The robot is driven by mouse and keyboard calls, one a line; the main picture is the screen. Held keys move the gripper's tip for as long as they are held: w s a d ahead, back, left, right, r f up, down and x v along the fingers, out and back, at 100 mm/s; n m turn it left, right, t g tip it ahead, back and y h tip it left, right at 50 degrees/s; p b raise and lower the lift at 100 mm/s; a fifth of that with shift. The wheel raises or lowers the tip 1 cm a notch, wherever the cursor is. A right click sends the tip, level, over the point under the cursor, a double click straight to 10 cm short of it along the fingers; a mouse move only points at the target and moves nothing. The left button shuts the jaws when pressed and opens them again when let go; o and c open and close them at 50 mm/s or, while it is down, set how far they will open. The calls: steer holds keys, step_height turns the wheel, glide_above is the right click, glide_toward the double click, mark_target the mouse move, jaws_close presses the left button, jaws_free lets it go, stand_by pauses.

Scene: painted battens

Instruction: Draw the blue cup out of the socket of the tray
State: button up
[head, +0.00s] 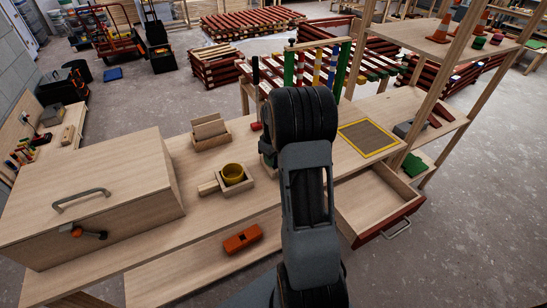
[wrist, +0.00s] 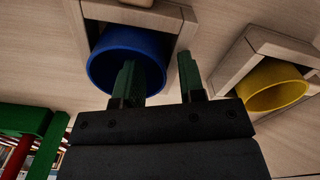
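The blue cup (wrist: 128,42) sits in the square wooden socket of a tray (wrist: 188,28) in the wrist view, its round rim facing me. My gripper (wrist: 156,62) is open at the cup. Its left finger overlaps the cup's opening, and its right finger is beyond the cup's right rim, near the socket wall. The rim lies between the two fingers in the picture. I cannot tell how deep the fingers reach. In the head view my arm hides the blue cup and my gripper.
A yellow cup (head: 233,173) stands in another wooden holder (head: 247,186) to the left of my arm; it also shows in the wrist view (wrist: 272,88). A large lidded box (head: 110,195), an upright divider holder (head: 210,133) and a yellow-edged panel (head: 367,138) share the bench. A drawer (head: 375,205) is open.

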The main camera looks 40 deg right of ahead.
jaws_close()
steer(key=shift+r, duration=0.15)
stand_by(0.6)
steer(key=shift+r+p, duration=1.9)
steer(key=shift+r, duration=0.6)
steer(key=shift+r, duration=0.1)
steer(key=shift+r+p, duration=1.05)
steer(key=shift+r, duration=0.35)
